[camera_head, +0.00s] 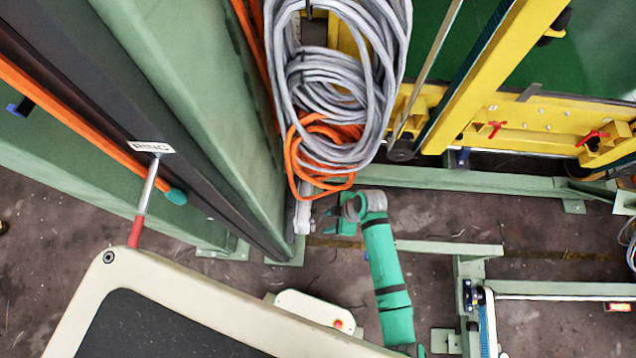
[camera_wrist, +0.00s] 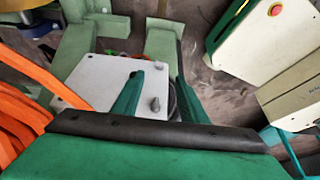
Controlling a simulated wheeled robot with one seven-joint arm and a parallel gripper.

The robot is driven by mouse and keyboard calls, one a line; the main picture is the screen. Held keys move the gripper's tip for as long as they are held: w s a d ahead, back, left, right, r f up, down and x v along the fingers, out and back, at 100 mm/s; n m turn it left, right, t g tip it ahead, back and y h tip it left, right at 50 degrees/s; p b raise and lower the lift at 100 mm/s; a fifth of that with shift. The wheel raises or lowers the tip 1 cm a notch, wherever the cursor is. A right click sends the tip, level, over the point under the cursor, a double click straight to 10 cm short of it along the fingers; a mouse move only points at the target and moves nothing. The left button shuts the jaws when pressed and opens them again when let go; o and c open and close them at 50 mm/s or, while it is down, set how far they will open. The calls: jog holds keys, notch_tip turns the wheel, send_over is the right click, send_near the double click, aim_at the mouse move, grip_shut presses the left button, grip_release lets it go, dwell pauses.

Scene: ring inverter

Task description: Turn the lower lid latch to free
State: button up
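A pale grey plate (camera_wrist: 90,75) with small grey knobs shows in the wrist view. The lower knob (camera_wrist: 155,105) stands between my fingers in the picture, and another (camera_wrist: 136,75) is partly hidden by the left finger. I cannot tell for certain which knob is the lower lid latch. My gripper (camera_wrist: 160,82) has two green fingers spread apart, with nothing held. Contact with the knob cannot be made out. In the head view my gripper (camera_head: 329,218) points left at a narrow grey part (camera_head: 303,216) beside the green column.
Coiled grey cable (camera_head: 335,85) and orange cable (camera_head: 322,150) hang just above my gripper in the head view. A green column (camera_head: 190,90) stands left. Yellow framework (camera_head: 490,60) and a low green rail (camera_head: 480,180) lie to the right. Dark floor (camera_head: 560,225) shows between.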

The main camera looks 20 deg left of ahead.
aim_at(312, 228)
jog(key=x, duration=1)
jog(key=shift+f, duration=0.3)
jog(key=shift+s+a, duration=0.1)
grip_shut()
